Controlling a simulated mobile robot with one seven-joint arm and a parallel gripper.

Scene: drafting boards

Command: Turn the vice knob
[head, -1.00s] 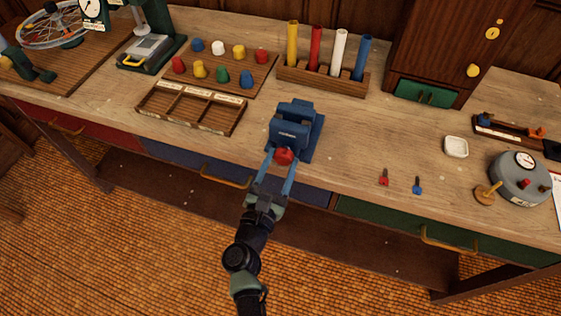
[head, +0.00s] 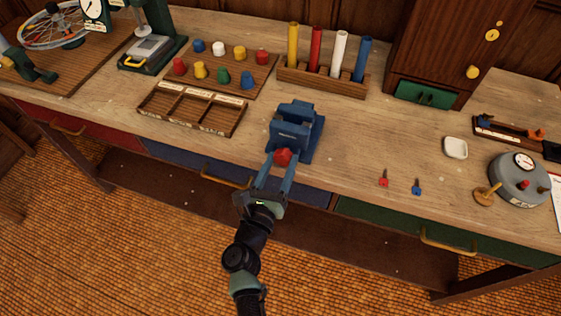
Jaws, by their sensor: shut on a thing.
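The blue vice (head: 295,125) stands near the front edge of the wooden workbench. Its red knob (head: 283,157) faces the front, toward me. My gripper (head: 280,165) reaches up from below and in front, with its two blue fingers on either side of the red knob. It is shut on the knob. The fingers partly cover the knob's sides, and the rear of the knob is hidden.
Left of the vice is an empty compartment tray (head: 192,110), with a board of coloured pegs (head: 222,67) behind. A rack of coloured tubes (head: 322,78) stands behind the vice. Small red (head: 383,178) and blue (head: 417,187) pieces lie to the right. The bench front has drawer handles (head: 226,178).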

